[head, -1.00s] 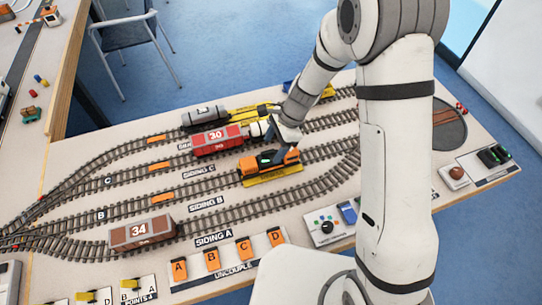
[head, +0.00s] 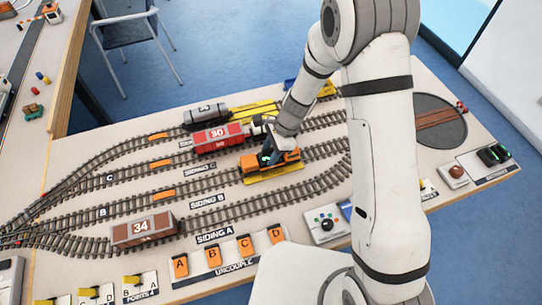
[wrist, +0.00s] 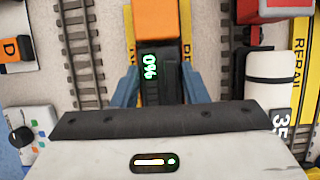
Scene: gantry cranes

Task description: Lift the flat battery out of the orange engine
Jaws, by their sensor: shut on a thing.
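The orange engine (head: 289,156) stands on a siding track in the middle of the layout, over a yellow strip. Its orange body (wrist: 156,20) also shows at the top of the wrist view. The flat battery (wrist: 153,90) is a dark block with a green "0%" display, beside the orange body. My gripper (wrist: 160,76) has its blue fingers on either side of the battery, shut on it. In the head view my gripper (head: 277,150) reaches down to the engine and partly hides it. I cannot tell whether the battery still sits in the engine.
A red wagon marked 30 (head: 218,137) and a grey tank wagon (head: 206,114) stand close behind. A brown wagon marked 34 (head: 145,230) is front left. A dark unit with green lights (head: 494,154) is at the right edge. A knob panel (head: 327,224) is in front.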

